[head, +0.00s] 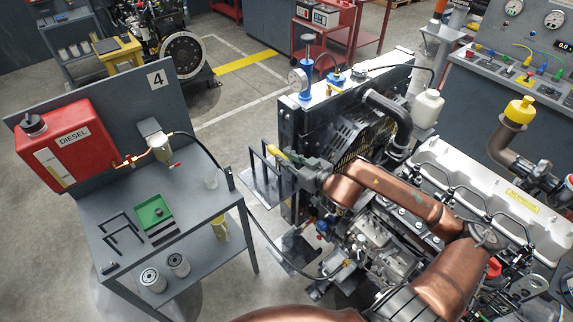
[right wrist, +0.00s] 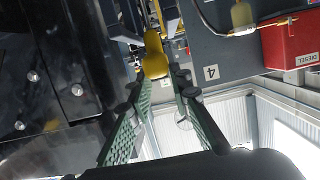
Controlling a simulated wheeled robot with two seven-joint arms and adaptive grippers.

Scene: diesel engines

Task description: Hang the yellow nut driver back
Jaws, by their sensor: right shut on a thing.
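The yellow nut driver (head: 278,153) is held at the tips of my right gripper (head: 292,165), in front of the radiator's left side. In the right wrist view, its yellow handle (right wrist: 154,55) stands out beyond the two green-padded fingers of the right gripper (right wrist: 158,82). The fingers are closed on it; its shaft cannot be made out. Dark upright bars (head: 256,160) on a small grey shelf (head: 262,190) stand just left of the nut driver in the head view. I cannot tell whether they touch it. My left gripper is not in view.
The black radiator (head: 293,135) and engine (head: 375,245) stand close to my right arm. At left is a grey bench (head: 190,205) with a red diesel tank (head: 68,143), a green tray (head: 151,212) and a black wire frame (head: 120,228). A hose runs from bench to engine.

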